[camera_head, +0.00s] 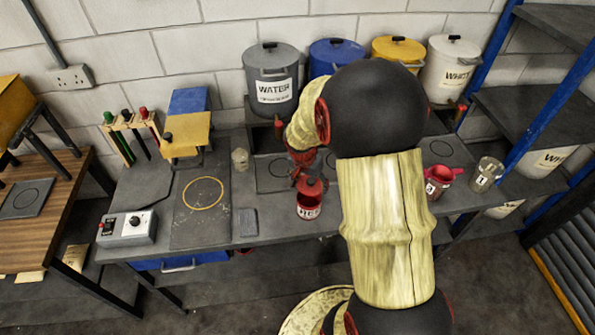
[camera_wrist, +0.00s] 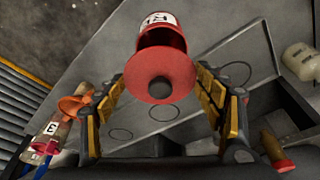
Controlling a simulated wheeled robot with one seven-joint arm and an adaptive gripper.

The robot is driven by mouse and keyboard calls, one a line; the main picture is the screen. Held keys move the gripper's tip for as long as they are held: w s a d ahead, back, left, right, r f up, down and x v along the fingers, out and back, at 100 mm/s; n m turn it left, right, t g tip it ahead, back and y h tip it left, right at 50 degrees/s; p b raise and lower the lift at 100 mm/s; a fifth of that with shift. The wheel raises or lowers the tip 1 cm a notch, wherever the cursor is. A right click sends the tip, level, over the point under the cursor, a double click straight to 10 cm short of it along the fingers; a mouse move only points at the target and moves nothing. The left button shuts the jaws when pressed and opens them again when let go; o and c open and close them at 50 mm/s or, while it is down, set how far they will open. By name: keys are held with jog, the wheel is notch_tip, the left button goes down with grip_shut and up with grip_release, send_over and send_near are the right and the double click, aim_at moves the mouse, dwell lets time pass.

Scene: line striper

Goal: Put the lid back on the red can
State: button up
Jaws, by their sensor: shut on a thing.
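The red can (camera_head: 308,212) with a white label stands near the front edge of the grey bench; it also shows at the top of the wrist view (camera_wrist: 170,36). The red lid (camera_head: 311,187), a round disc with a black knob, is just above the can in the head view. In the wrist view the lid (camera_wrist: 145,78) lies between my fingers, its rim against them. Part of the can's dark mouth shows beside the lid, so the lid looks offset from it. My gripper (camera_wrist: 160,75) is shut on the lid. In the head view my arm partly hides the gripper.
A red vessel (camera_head: 437,181) and a metal cup (camera_head: 485,176) stand on the right of the bench. Grey (camera_head: 272,65), blue, yellow and white (camera_head: 450,68) buckets line the wall. A control box (camera_head: 127,228) and a yellow-ringed plate (camera_head: 200,215) are at left.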

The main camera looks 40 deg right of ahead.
jog(key=shift+w, duration=0.4)
jog(key=shift+s+f, duration=0.2)
jog(key=shift+s, duration=0.1)
jog(key=shift+w+f+b, duration=0.15)
jog(key=shift+f+b, duration=0.25)
jog(key=shift+f, duration=0.15)
jog(key=shift+f+b, duration=0.85)
jog(key=shift+f, duration=0.7)
jog(key=shift+f+b, duration=0.85)
jog(key=shift+b, duration=0.1)
jog(key=shift+b, duration=0.55)
jog(key=shift+f+b, duration=0.2)
jog(key=shift+b, duration=0.5)
jog(key=o, duration=1.1)
